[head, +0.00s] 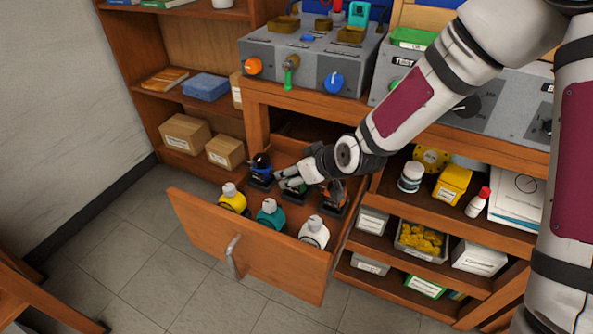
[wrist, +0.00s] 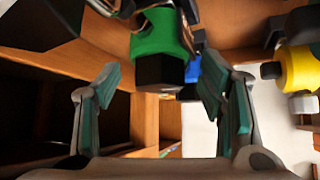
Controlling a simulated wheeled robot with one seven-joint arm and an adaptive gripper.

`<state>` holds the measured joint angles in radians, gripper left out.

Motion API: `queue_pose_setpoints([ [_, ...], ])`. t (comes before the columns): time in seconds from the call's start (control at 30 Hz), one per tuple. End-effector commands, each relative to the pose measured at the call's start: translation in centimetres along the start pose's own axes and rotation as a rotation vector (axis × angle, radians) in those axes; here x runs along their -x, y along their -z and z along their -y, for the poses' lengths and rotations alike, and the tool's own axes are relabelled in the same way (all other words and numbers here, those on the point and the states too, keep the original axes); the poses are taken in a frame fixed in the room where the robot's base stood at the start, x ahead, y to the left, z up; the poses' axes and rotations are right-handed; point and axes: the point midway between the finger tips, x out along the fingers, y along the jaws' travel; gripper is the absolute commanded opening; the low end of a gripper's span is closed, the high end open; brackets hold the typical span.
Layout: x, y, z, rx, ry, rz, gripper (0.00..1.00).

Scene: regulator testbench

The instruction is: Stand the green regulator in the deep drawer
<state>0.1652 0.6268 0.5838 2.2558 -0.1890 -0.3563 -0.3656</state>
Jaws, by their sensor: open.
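The green regulator (wrist: 163,35) shows in the wrist view with its black end between my open fingers and slightly beyond them. In the head view only a bit of the green regulator (head: 297,189) shows, low in the open deep drawer (head: 245,244), partly hidden by my gripper. It appears to stand there between a blue regulator (head: 261,170) and an orange regulator (head: 333,195). My gripper (head: 284,179) reaches into the drawer from the right, around or just beside the green regulator. Its fingers (wrist: 160,100) are apart, and I see no grip on anything.
The grey test bench (head: 315,60) stands above the drawer. Open shelves with jars and boxes (head: 453,184) are to the right. The floor in front is clear.

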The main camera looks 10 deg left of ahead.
Motion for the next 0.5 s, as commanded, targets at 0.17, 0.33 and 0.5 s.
queue_pose_setpoints([
  [0.17, 3.8, 0.2, -0.2, -0.001, -0.005, -0.001, 0.63],
  [0.33, 7.4, 0.2, -0.1, 0.000, -0.005, 0.000, 0.63],
  [0.5, 10.0, 0.1, -0.1, -0.001, -0.003, 0.000, 0.63],
])
